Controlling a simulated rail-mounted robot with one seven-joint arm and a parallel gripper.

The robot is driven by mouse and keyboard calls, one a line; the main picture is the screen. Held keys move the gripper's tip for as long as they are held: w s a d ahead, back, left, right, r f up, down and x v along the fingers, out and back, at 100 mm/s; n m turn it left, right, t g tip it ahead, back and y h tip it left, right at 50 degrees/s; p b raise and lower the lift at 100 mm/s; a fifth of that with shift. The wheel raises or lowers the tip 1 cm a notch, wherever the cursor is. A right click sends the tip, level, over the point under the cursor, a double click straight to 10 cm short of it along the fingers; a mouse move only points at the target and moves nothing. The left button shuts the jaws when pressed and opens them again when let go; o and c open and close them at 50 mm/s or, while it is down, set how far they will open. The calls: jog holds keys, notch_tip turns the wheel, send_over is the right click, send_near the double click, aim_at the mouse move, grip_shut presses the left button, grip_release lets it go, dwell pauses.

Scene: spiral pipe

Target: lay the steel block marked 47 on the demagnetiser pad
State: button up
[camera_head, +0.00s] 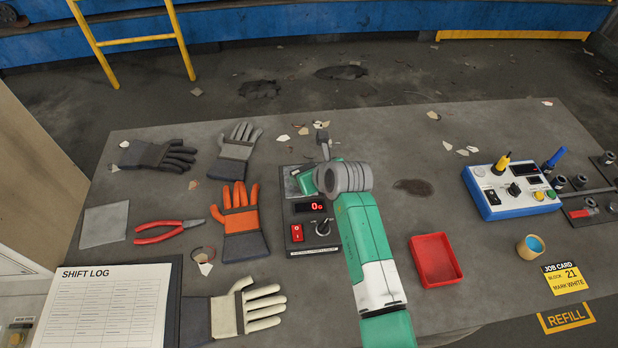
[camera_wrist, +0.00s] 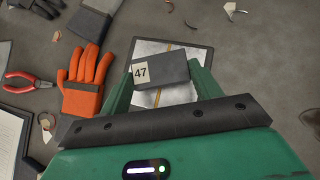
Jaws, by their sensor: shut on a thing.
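The dark grey steel block (camera_wrist: 165,70) has a cream label reading 47 in the wrist view. My gripper (camera_wrist: 160,80) is shut on it, with a green finger at each side. The demagnetiser pad (camera_wrist: 147,47) is a pale plate with a yellow line in a dark frame, and it shows beyond and below the block. I cannot tell whether the block touches the pad.
An orange glove (camera_head: 240,222) lies close left of the demagnetiser. Red pliers (camera_head: 168,231), grey gloves and a shift log (camera_head: 110,305) are further left. A red tray (camera_head: 435,260) stands to the right, a blue-white control box (camera_head: 512,188) beyond it. Chips litter the table behind.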

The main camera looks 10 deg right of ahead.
jog(key=shift+f, duration=0.65)
jog(key=shift+f, duration=0.2)
jog(key=o, duration=1.4)
jog(key=shift+r, duration=0.15)
jog(key=p+v, duration=0.3)
jog(key=v, duration=0.9)
jog(key=shift+s+a, duration=0.1)
